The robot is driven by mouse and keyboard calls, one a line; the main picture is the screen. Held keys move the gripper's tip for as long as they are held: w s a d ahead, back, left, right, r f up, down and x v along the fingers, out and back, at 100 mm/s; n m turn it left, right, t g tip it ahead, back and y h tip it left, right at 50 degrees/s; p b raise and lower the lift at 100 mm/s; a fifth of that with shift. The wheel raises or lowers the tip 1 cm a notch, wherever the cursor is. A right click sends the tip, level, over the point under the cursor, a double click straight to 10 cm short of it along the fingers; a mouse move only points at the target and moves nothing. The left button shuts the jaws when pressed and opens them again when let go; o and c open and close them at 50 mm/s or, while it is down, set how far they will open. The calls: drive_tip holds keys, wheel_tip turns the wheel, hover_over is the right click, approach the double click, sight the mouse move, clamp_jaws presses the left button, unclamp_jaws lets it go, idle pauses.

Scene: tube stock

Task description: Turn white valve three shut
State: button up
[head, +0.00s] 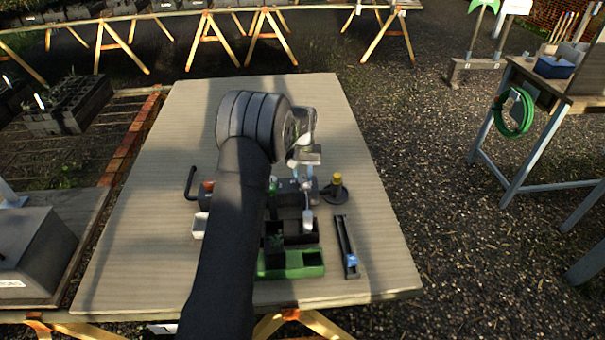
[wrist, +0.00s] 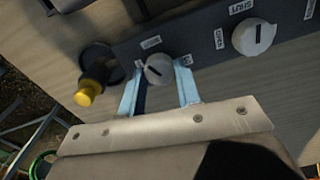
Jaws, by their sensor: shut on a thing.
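A white round valve knob (wrist: 159,70) with a dark pointer line sits at the end of a dark panel (wrist: 205,48) in the wrist view. My gripper (wrist: 158,84) has its two pale blue fingers on either side of this knob and is shut on it. Its pointer line is slanted. Small white labels stand around it, too small to read surely. A second white knob (wrist: 254,37) is further right, with its line near upright and labels reading SHUT and OPEN beside it. In the head view my arm hides much of the panel.
A black stand with a yellow top (head: 336,187) is close beside the panel's right end. A green tray (head: 300,264) and a dark rail with a blue slider (head: 351,261) lie nearer the front. The tabletop (head: 180,120) is clear at the back and left.

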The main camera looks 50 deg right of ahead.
sight(303, 177)
drive_tip(key=m, duration=0.5)
idle(0.6)
drive_tip(key=o, duration=1)
drive_tip(key=shift+c, duration=0.2)
wheel_tip(303, 177, up, 18)
drive_tip(key=shift+f, duration=0.2)
drive_tip(key=shift+f, duration=0.1)
wheel_tip(303, 177, down, 17)
drive_tip(key=shift+f, duration=0.2)
